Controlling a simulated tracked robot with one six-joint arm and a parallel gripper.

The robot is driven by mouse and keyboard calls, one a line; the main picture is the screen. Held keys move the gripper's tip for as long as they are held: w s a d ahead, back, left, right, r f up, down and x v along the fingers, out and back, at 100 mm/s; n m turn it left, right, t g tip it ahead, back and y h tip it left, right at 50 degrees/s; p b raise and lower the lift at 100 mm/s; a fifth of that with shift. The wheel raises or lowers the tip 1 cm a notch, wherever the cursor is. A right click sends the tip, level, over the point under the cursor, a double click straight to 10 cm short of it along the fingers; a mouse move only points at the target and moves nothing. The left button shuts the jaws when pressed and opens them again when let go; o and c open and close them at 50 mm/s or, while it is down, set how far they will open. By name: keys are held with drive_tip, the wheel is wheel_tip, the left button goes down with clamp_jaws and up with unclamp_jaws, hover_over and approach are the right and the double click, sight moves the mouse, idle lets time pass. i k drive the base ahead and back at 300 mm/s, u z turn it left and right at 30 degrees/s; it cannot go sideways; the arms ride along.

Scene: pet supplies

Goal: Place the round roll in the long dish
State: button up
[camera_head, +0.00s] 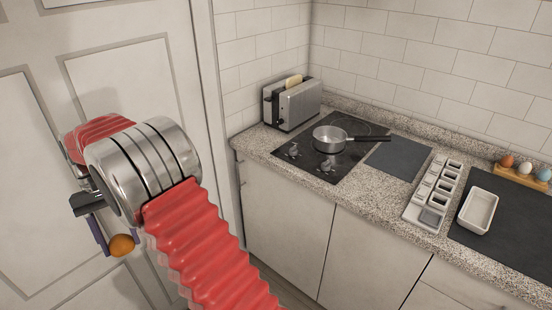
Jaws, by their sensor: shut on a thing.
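The round roll (123,246) is a small orange-brown bun at the lower left, held at the end of my arm in front of the white door. My gripper (112,243) is shut on it; one purple finger shows on the roll's left side, and the other finger is mostly hidden. The long dish (465,220) is a white rectangular dish with rounded corners and raised walls. It stands on a dark mat on the counter at the right and looks empty. My gripper and the roll are far to the left of the dish, clear of the counter.
A pan (330,139) stands on the black hob (318,170), behind which is a toaster (298,105) with bread. A pale compartment holder (417,212) is left of the dish. Several eggs sit in a wooden rack (515,177) behind it. A dark slab (392,160) is bare.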

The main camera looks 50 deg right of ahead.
sight(477, 212)
drive_tip(key=k, duration=2.05)
drive_tip(key=z, duration=0.45)
drive_tip(key=i, duration=0.2)
drive_tip(key=z, duration=0.4)
